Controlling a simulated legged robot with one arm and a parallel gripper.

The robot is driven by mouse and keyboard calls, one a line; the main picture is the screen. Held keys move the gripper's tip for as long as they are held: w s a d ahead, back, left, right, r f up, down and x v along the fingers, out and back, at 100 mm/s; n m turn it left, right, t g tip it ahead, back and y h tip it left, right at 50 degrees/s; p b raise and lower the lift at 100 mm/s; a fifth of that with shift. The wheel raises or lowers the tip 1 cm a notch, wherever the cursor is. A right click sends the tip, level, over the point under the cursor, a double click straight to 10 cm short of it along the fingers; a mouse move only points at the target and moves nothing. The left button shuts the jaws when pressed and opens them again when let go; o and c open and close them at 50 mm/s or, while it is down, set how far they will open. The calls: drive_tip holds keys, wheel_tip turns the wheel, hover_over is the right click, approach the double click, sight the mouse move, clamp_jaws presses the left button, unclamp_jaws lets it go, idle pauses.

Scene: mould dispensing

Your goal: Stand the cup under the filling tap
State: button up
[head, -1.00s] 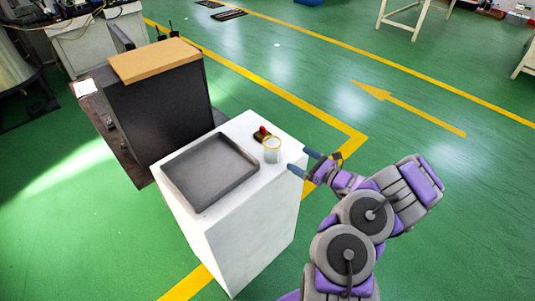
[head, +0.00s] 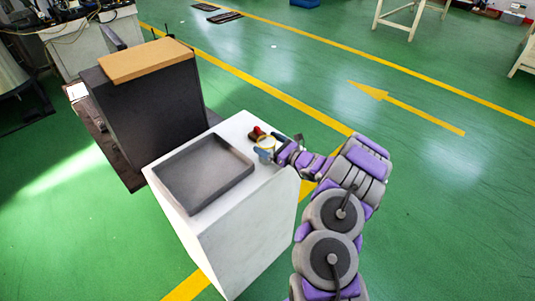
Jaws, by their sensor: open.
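The cup (head: 266,142), clear with a yellow rim, stands on the white pedestal near its far right edge. My gripper (head: 272,147) reaches in from the right at the cup. One blue finger shows on the near side of the cup and a darker finger on the far side. The jaws are open, and the gripper hides part of the cup. Whether a finger touches it I cannot tell. A small brown piece with a red top (head: 257,131) sits just behind the cup. I cannot make out a filling tap for certain.
A shallow dark grey tray (head: 203,207) covers much of the white pedestal (head: 240,240), left of the cup. A tall dark cabinet with a tan top (head: 147,60) stands behind it on the left. Green floor to the right is open.

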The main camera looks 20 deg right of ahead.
drive_tip(key=shift+w+a, duration=0.25)
drive_tip(key=shift+w, duration=0.05)
drive_tip(key=shift+a+r, duration=0.1)
drive_tip(key=shift+a, duration=0.15)
drive_tip(key=shift+c, duration=0.8)
drive_tip(key=shift+d, duration=0.2)
drive_tip(key=c, duration=0.8)
drive_tip(key=shift+c, duration=0.7)
drive_tip(key=shift+a, duration=0.1)
